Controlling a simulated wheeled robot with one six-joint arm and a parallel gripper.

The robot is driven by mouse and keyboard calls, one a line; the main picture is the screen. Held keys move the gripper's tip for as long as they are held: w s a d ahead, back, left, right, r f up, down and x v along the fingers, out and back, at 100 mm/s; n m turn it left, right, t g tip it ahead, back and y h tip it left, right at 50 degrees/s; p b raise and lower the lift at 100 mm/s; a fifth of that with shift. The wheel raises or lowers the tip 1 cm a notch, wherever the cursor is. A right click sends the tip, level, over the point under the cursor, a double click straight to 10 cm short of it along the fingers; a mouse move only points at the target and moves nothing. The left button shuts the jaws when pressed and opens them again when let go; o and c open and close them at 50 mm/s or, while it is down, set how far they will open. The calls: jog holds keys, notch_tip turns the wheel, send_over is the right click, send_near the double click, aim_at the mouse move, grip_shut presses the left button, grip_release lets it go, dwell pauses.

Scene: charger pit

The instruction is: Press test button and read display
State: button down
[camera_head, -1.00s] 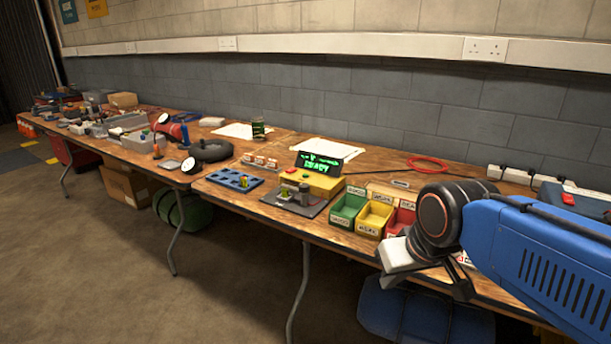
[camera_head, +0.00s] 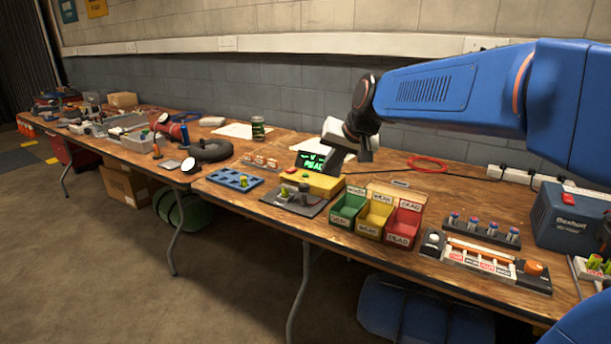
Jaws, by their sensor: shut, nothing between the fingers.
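The yellow tester box (camera_head: 322,185) stands on the table with its dark display (camera_head: 308,160) upright behind it. Green text is lit on the display, but my gripper covers part of it and the text is too small to read surely. A grey plate with a small cradle (camera_head: 288,193) lies in front of the box. My gripper (camera_head: 333,172) is shut and empty, pointing down over the right part of the yellow box. I cannot tell whether its tips touch the box. The test button does not show clearly.
Green (camera_head: 345,222), yellow (camera_head: 370,229) and red (camera_head: 400,238) bins stand right of the tester. A blue tray (camera_head: 228,176) lies to its left. A slotted rack (camera_head: 478,258), a row of cells (camera_head: 484,229) and a blue charger box (camera_head: 570,222) are farther right.

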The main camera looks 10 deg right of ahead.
jog(key=w+a+r+m+t, duration=0.1)
jog(key=w+r, duration=0.1)
jog(key=w, duration=1.5)
jog(key=shift+w+a+m+y, duration=0.25)
jog(key=shift+m+y, duration=0.15)
jog(key=shift+f, duration=4.35)
jog(key=shift+f, duration=0.8)
jog(key=shift+r, duration=0.85)
jog(key=shift+r, duration=2.5)
